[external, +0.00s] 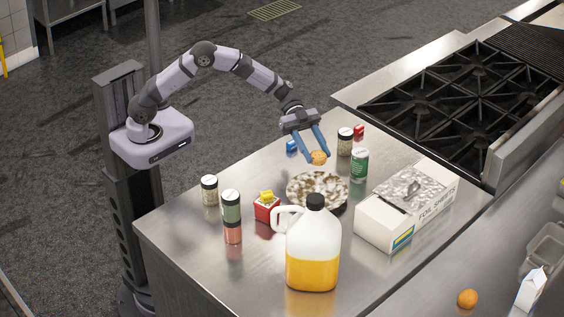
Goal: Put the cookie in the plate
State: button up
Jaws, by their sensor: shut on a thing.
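The cookie (319,158) is a small round orange-brown piece. My gripper (317,158) is shut on it, with its blue fingers pointing down and the cookie between the fingertips. In the picture the cookie shows just above the far rim of the plate and looks raised off the counter. The plate (291,193) is round with a mottled brown and white pattern, on the steel counter.
A juice jug (313,255) stands in front of the plate. A foil sheets box (405,210) is to the right. A green-labelled shaker (360,165) and a spice jar (345,142) stand near the gripper. More jars (231,206) and a red box (266,207) are left. The counter's left corner is clear.

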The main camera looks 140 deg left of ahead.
jog(key=r+m+h, duration=0.1)
jog(key=r, duration=0.1)
send_over(308, 187)
jog(key=shift+w+d+f+p, duration=0.1)
jog(key=shift+f+p, duration=0.1)
jog(key=shift+f, duration=2.4)
jog(key=shift+d+f+p, duration=0.1)
jog(key=shift+f+p, duration=0.1)
jog(key=shift+f, duration=2.4)
jog(key=shift+f, duration=0.1)
jog(key=o, duration=1)
jog(key=shift+o, duration=0.2)
jog(key=shift+a, duration=0.1)
jog(key=b+v, duration=0.2)
jog(key=v, duration=1)
jog(key=shift+r+b, duration=0.2)
jog(key=shift+b, duration=0.15)
